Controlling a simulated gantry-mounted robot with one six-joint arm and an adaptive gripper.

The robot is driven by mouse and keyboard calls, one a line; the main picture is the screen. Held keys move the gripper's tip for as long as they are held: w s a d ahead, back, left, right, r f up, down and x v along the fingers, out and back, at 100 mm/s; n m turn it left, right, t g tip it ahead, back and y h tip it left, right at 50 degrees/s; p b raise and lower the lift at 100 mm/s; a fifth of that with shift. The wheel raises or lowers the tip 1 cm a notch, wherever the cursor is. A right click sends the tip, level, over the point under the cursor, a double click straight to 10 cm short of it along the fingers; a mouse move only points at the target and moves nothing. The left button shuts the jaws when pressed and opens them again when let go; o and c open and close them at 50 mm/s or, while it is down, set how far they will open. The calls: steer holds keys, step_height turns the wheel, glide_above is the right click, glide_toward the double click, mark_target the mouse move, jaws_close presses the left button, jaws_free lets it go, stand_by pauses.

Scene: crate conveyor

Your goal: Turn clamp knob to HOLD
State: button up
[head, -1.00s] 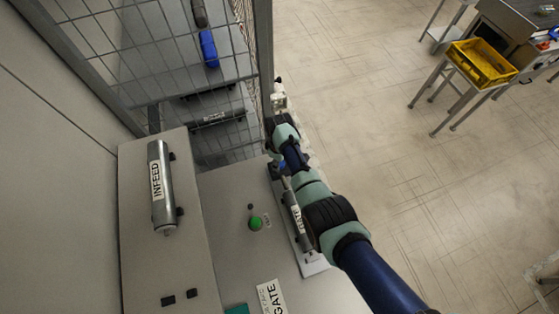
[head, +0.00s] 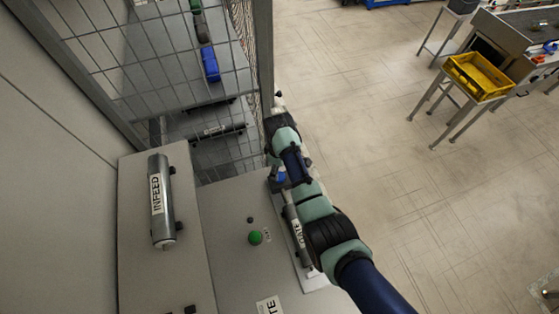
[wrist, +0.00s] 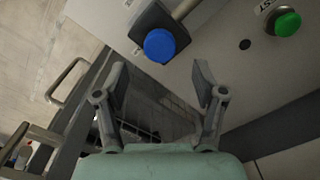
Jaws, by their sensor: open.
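I cannot make out a clamp knob or a HOLD mark in either view. A round blue cap (wrist: 160,45) on a dark block at the end of a grey bar shows in the wrist view, beyond my fingertips. It also shows in the head view (head: 279,174), beside my arm at the end of the bar labelled GATE (head: 298,228). My gripper (wrist: 160,78) is open and empty, its two fingers apart below the blue cap and not visibly touching it. In the head view my arm hides the gripper.
A green button (head: 255,237) sits on the grey panel and shows in the wrist view (wrist: 287,22). A mesh fence (head: 170,45) screens a conveyor with a blue item (head: 210,65). A yellow tray (head: 479,75) stands across open floor.

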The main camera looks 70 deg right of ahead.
mark_target(280, 176)
step_height(280, 176, up, 6)
steer(key=shift+r, duration=0.15)
stand_by(0.6)
